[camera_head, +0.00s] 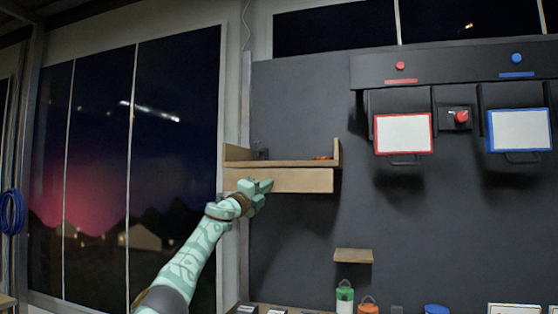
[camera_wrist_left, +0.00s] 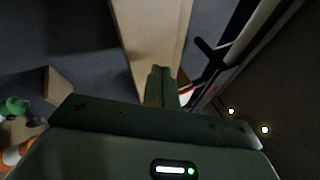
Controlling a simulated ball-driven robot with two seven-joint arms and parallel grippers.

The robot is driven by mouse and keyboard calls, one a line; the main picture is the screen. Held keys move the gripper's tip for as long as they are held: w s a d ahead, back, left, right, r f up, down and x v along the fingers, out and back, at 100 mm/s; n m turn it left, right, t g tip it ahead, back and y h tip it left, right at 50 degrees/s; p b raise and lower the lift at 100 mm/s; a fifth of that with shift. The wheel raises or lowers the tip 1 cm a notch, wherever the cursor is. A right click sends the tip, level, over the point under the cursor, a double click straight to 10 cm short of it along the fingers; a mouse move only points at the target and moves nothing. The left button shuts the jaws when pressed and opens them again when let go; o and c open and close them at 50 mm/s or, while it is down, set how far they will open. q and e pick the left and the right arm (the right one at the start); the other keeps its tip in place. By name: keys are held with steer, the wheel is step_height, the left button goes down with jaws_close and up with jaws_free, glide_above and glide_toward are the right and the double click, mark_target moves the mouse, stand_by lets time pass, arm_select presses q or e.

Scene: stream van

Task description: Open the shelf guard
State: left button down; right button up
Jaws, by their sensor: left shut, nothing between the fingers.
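The wooden shelf (camera_head: 290,163) is on the dark wall, with raised side walls. A plain wooden board, which looks like the shelf guard (camera_head: 305,181), sits at the front just below the shelf's edge, leaving the top of the shelf visible. My left gripper (camera_head: 264,187) is at the board's left-middle front, its fingers shut and empty. In the left wrist view the shut fingertips (camera_wrist_left: 162,76) are close against the pale wood (camera_wrist_left: 150,30); whether they touch it I cannot tell. My right gripper is not in view.
A small dark object (camera_head: 262,153) and a red item (camera_head: 322,157) are on the shelf. A small wooden ledge (camera_head: 353,256) is below right, above a green-and-white lantern-like item (camera_head: 345,296) and an orange one (camera_head: 368,305). Red-framed (camera_head: 403,134) and blue-framed (camera_head: 520,130) panels hang right.

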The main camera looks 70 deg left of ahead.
arm_select(q)
steer(key=shift+w+a+f, duration=0.2)
steer(key=shift+w+f, duration=0.05)
steer(key=shift+w, duration=0.1)
steer(key=shift+a+f+p, duration=0.15)
steer(key=shift+f+p, duration=0.05)
steer(key=shift+p, duration=0.1)
steer(key=shift+w+a+f, duration=0.2)
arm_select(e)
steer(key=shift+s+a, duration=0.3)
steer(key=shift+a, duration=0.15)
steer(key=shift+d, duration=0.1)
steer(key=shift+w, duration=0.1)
